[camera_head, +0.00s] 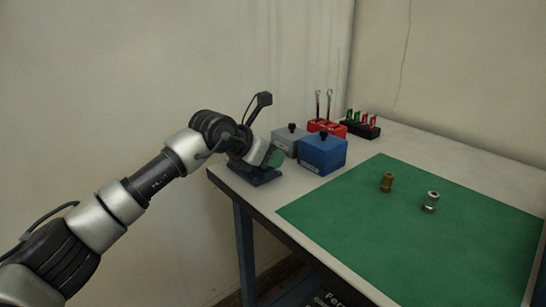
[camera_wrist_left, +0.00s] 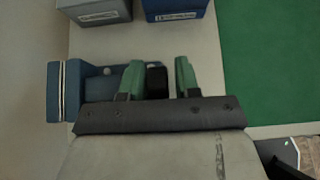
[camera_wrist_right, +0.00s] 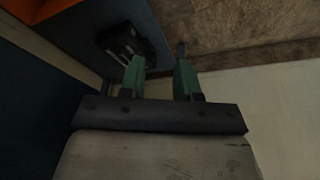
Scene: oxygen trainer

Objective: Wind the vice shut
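The blue vice (camera_head: 258,176) stands at the near left corner of the workbench, mostly hidden by my left arm in the head view. The left wrist view shows its blue jaw end (camera_wrist_left: 57,92) at left and its body running right. A black part (camera_wrist_left: 156,80), seemingly the vice's handle end, lies between the green fingers of my left gripper (camera_wrist_left: 159,78). The fingers are apart, with visible gaps beside the black part. My left gripper also shows in the head view (camera_head: 274,158). My right gripper (camera_wrist_right: 160,75) is open and empty, low beside the bench.
A grey box (camera_head: 288,142) and a blue box (camera_head: 323,154) stand just behind the vice. A red holder (camera_head: 326,128) and a black rack (camera_head: 361,130) are further back. A brass fitting (camera_head: 387,182) and a silver fitting (camera_head: 430,202) stand on the green mat (camera_head: 400,240).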

